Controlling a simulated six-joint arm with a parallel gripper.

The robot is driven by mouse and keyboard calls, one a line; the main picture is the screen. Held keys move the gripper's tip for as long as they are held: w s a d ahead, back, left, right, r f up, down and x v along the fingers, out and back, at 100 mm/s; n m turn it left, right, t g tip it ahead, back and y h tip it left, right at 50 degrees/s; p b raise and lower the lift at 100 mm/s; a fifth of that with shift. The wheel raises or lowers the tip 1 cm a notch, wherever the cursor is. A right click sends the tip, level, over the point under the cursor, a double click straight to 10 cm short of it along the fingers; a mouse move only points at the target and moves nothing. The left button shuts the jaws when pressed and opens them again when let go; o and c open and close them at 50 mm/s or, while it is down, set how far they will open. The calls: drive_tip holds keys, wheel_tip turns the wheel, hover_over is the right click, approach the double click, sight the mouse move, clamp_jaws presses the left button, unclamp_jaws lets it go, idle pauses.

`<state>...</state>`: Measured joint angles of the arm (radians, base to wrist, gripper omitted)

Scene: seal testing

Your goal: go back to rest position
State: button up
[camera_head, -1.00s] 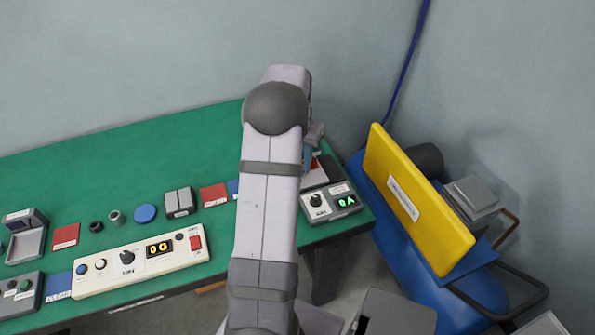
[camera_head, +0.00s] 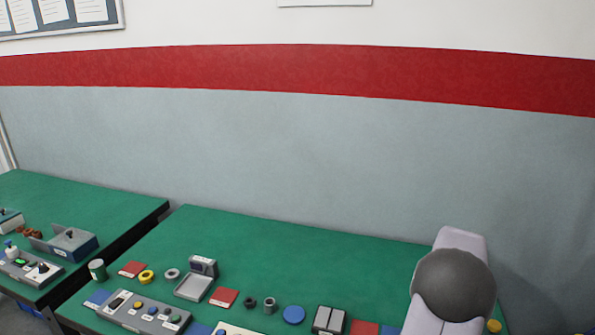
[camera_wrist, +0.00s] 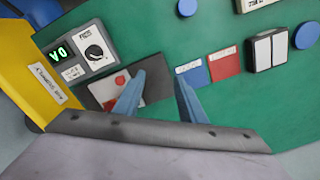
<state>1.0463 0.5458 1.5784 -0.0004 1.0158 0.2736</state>
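My gripper (camera_wrist: 160,76) shows in the wrist view as two blue fingers held apart, with nothing seen between them. It is over the green bench (camera_wrist: 150,30), near a dark and grey plate (camera_wrist: 155,82) with a red patch, partly hidden by a finger. In the head view my gripper is out of sight; only part of my arm shows at the lower right.
In the wrist view, a control box (camera_wrist: 88,50) with a green display and a yellow panel (camera_wrist: 38,85) lie left. A blue card (camera_wrist: 194,71), a red card (camera_wrist: 224,62) and a switch block (camera_wrist: 267,50) lie right. A second bench (camera_head: 90,193) stands left.

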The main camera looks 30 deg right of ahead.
drive_tip(key=w+a+r+n, duration=0.1)
drive_tip(key=w+a+n, duration=0.3)
drive_tip(key=a, duration=0.7)
drive_tip(key=w+a+n, duration=0.3)
drive_tip(key=a, duration=0.8)
drive_tip(key=s+a+f+n, duration=0.1)
drive_tip(key=s+a+n, duration=0.3)
drive_tip(key=a, duration=0.5)
drive_tip(key=s+a+f+n, duration=0.1)
drive_tip(key=s+a+n, duration=0.3)
drive_tip(key=a, duration=0.5)
wheel_tip(320, 180, down, 15)
drive_tip(key=b, duration=1.4)
drive_tip(key=shift+b, duration=0.4)
